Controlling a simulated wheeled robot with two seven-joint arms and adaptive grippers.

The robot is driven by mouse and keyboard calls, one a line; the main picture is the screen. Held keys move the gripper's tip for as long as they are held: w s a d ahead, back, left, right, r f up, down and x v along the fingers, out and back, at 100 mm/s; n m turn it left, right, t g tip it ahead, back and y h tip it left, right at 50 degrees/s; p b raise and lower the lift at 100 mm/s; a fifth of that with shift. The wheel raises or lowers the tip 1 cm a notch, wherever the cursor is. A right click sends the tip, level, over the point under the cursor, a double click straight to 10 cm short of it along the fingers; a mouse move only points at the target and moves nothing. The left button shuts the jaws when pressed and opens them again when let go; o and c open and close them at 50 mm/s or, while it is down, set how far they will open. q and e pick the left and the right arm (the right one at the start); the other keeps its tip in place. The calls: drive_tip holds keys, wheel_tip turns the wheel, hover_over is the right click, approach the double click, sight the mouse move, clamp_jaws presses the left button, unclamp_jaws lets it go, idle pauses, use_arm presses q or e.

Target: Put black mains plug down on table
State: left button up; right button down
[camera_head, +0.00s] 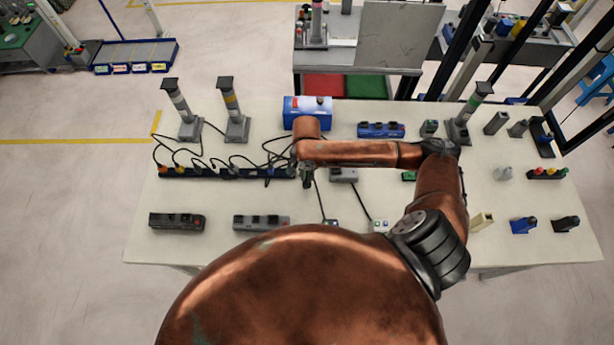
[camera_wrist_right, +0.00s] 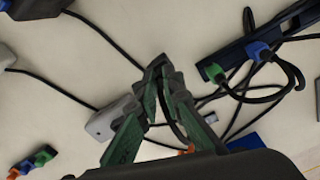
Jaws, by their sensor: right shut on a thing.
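My right gripper (camera_head: 307,178) hangs over the middle of the white table (camera_head: 145,240), just right of the long dark blue socket strip (camera_head: 215,174). In the right wrist view its green-sided fingers (camera_wrist_right: 162,72) are closed together around the black mains plug (camera_wrist_right: 166,112). Only a small dark part of the plug shows between the fingers. A black cable runs close by it, and the plug's pins are hidden. In the head view the gripper hides the plug. I cannot tell whether the plug touches the table. My left gripper is not in view.
A grey box (camera_head: 344,175) stands just right of the gripper. Several black cables cross the table nearby. Bare table lies between strips.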

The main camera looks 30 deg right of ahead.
drive_tip(key=shift+f, duration=0.5)
drive_tip(key=c, duration=2.1)
unclamp_jaws()
wheel_tip(320, 180, up, 12)
drive_tip(key=shift+r+p, duration=0.1)
drive_tip(key=shift+p, duration=0.5)
